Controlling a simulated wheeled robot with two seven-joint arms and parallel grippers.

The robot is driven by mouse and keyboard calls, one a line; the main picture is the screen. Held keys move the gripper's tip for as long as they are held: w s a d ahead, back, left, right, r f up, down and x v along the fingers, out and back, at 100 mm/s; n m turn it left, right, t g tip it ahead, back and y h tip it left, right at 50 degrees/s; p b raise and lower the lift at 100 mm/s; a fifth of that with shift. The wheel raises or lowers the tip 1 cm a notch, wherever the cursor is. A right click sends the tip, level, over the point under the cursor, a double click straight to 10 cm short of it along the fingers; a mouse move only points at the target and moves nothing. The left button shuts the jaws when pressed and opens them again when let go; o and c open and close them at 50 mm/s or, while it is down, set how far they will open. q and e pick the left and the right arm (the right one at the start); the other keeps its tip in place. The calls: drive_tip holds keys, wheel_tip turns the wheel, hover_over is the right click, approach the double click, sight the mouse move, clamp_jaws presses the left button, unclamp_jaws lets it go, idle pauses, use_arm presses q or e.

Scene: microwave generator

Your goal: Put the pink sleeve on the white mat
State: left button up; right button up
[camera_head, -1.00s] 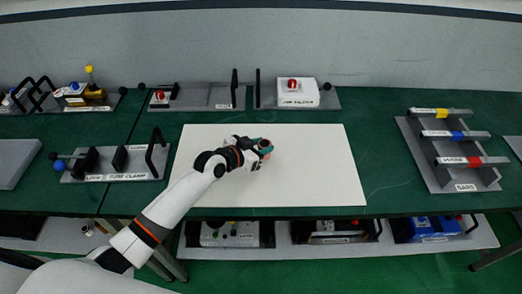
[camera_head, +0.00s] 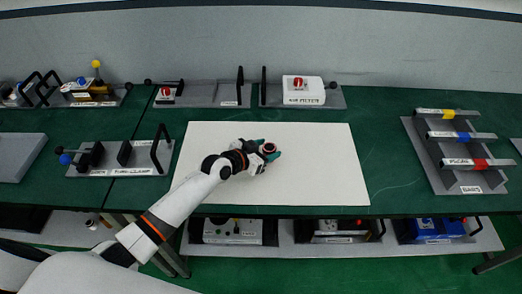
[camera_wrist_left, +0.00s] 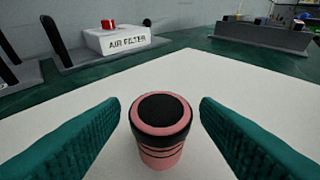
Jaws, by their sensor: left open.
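The pink sleeve (camera_wrist_left: 160,157), with a black top opening and dark bands, stands upright between my left fingers in the left wrist view. It appears to rest on the white mat (camera_wrist_left: 205,75); its base is cut off by the picture edge. In the head view the sleeve (camera_head: 269,147) shows small at the gripper, over the middle of the mat (camera_head: 325,165). My left gripper (camera_head: 271,150) is open, its teal fingers on both sides of the sleeve with a gap at each side. My right gripper is not in view.
The air filter (camera_head: 302,91) stands on a grey tray behind the mat. A clamp fixture (camera_head: 120,155) is left of the mat, and a rack with several coloured bars (camera_head: 455,155) is at the right. The right part of the mat is clear.

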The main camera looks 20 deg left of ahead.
use_arm(q)
drive_tip(key=b+v, duration=0.1)
drive_tip(key=v, duration=1.1)
